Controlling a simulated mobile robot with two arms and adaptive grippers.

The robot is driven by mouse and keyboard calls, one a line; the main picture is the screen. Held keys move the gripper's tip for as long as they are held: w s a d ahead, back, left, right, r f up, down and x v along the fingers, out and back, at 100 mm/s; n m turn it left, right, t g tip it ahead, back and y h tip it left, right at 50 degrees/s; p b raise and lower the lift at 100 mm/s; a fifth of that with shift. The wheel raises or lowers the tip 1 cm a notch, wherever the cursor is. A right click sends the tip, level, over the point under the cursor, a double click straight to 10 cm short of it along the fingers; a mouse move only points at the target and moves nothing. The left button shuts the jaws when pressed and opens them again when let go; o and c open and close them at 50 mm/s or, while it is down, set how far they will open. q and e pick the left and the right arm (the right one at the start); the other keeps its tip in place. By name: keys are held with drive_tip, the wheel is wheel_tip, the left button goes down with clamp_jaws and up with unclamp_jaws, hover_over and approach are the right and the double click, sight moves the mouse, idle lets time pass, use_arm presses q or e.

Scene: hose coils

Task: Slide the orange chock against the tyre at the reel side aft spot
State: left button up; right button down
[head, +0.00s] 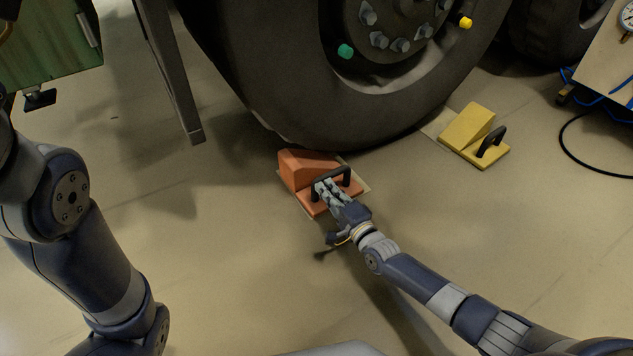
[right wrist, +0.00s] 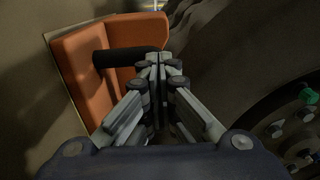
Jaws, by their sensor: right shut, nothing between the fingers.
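The orange chock (head: 305,165) is a wedge with a flat base plate and a black handle. It lies on the floor at the foot of the big tyre (head: 255,85), its wedge end close to the tread; I cannot tell whether they touch. My right gripper (head: 322,187) is shut and empty, its fingertips at the chock's handle. In the right wrist view the closed fingers (right wrist: 158,62) are beside the black handle (right wrist: 122,57), with the orange chock (right wrist: 80,75) behind and the tyre (right wrist: 235,55) to the right. My left gripper is out of view.
A yellow chock (head: 467,125) with a black handle lies right of the tyre. A pale patch (head: 358,178) shows under the orange chock. A cart with a gauge (head: 610,55) and a black hose (head: 570,150) are at the far right. The floor in front is clear.

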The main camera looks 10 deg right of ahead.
drive_tip(key=shift+p+v, duration=0.8)
drive_tip(key=shift+v, duration=0.6)
drive_tip(key=shift+p+v, duration=0.45)
drive_tip(key=shift+v, duration=0.6)
drive_tip(key=shift+s, duration=0.1)
drive_tip(key=shift+s+d+f, duration=0.1)
drive_tip(key=shift+s+d, duration=0.1)
drive_tip(key=shift+s, duration=0.3)
drive_tip(key=v, duration=1.1)
